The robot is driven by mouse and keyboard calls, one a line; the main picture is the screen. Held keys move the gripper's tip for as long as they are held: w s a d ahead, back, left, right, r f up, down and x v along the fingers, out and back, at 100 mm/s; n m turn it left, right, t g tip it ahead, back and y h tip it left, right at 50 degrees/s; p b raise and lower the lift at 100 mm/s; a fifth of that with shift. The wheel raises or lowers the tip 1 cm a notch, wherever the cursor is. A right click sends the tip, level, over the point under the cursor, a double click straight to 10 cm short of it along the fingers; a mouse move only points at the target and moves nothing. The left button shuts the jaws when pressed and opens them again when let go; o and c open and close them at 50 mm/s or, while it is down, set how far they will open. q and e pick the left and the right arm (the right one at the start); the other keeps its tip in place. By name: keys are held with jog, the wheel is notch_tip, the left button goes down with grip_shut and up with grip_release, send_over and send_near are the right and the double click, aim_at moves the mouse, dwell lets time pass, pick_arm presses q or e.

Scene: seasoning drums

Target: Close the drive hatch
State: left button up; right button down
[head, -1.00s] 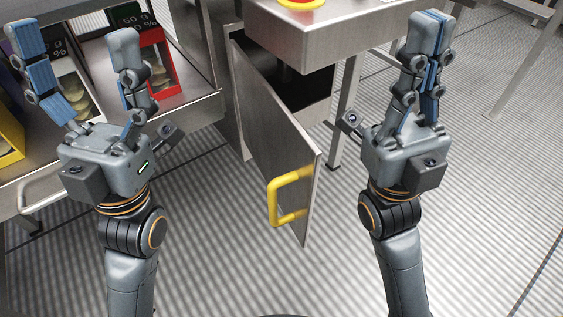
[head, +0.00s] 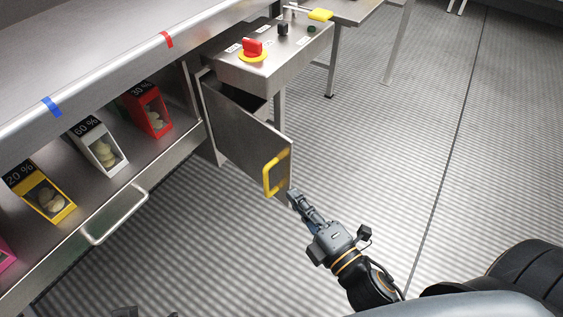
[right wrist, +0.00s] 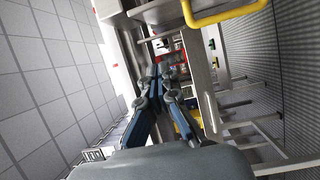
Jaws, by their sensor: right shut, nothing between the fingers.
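The drive hatch (head: 244,134) is a grey metal door standing open below the control box, swung out toward me. Its yellow handle (head: 270,175) is on the outer face near the free edge. My right gripper (head: 293,196) is shut and empty, with its fingertips close to the lower free edge of the hatch, just right of the handle. I cannot tell whether they touch. In the right wrist view the shut fingers (right wrist: 163,72) point ahead, and the yellow handle (right wrist: 228,14) shows at the top. My left gripper is not clearly visible; only a dark bit of arm shows at the bottom edge.
The control box (head: 275,60) above the hatch carries a red knob (head: 252,47) on a yellow base. A shelf at left holds yellow (head: 45,195), white (head: 98,150) and red (head: 150,112) boxes, with a rail handle (head: 115,218) in front. The floor to the right is open.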

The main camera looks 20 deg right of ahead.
aim_at(287, 161)
jog(key=shift+w+d+f, duration=0.1)
jog(key=shift+w+d, duration=0.15)
jog(key=shift+w, duration=1.6)
jog(key=shift+w+d+f, duration=0.1)
jog(key=shift+w+d, duration=0.15)
jog(key=shift+w, duration=1.6)
jog(key=shift+w+d+f, duration=0.1)
jog(key=shift+w+d, duration=0.15)
jog(key=shift+w, duration=1.6)
jog(key=shift+d, duration=0.1)
